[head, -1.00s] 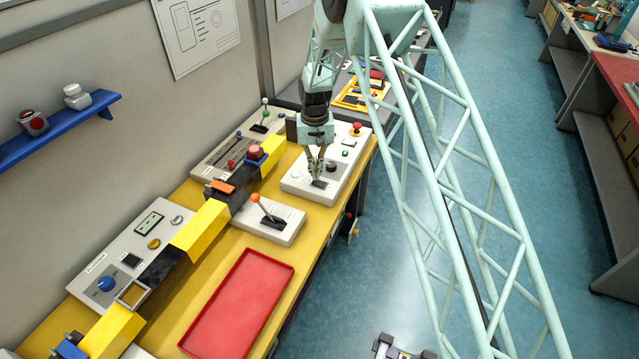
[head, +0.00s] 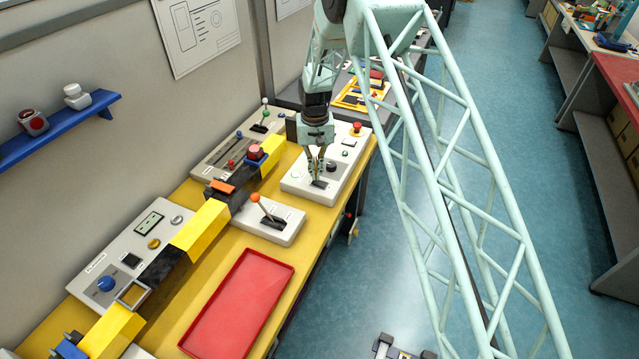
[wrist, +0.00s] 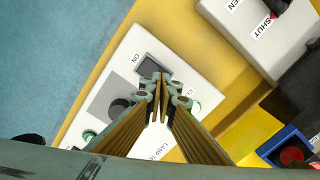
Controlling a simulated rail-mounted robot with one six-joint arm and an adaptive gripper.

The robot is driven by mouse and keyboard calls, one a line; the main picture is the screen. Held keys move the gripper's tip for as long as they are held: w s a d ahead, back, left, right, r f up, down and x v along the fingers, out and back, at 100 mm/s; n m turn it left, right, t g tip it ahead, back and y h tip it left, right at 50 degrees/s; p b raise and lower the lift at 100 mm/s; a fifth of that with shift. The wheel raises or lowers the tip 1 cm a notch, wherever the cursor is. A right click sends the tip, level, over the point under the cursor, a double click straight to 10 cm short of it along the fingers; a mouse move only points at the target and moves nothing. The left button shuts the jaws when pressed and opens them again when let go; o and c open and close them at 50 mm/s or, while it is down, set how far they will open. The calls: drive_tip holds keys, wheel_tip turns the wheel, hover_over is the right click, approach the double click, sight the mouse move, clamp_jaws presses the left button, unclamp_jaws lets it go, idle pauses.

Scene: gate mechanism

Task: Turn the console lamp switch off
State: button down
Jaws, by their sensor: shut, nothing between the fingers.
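The console lamp switch (wrist: 151,69) is a dark rocker in a white console panel, with an "ON" label beside one end in the wrist view. In the head view the switch (head: 320,184) sits near the front edge of the white console (head: 298,184). My gripper (head: 318,179) is shut and empty, pointing down at the switch. In the wrist view its fingertips (wrist: 160,80) overlap the near end of the rocker, opposite the "ON" label. I cannot tell whether they touch it. The other label, near the fingers, is partly hidden.
A black knob (wrist: 120,108) and green buttons (wrist: 90,136) are on the same console. A red mushroom button (head: 357,127) stands at its far end. An orange-tipped lever (head: 256,199) stands on the neighbouring panel. An empty red tray (head: 240,300) lies nearer on the yellow table.

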drive_tip(key=shift+f+b, duration=0.6)
drive_tip(key=shift+f, duration=0.5)
idle(1.2)
drive_tip(key=shift+r, duration=0.2)
drive_tip(key=shift+r+p, duration=0.75)
drive_tip(key=shift+r, duration=2.55)
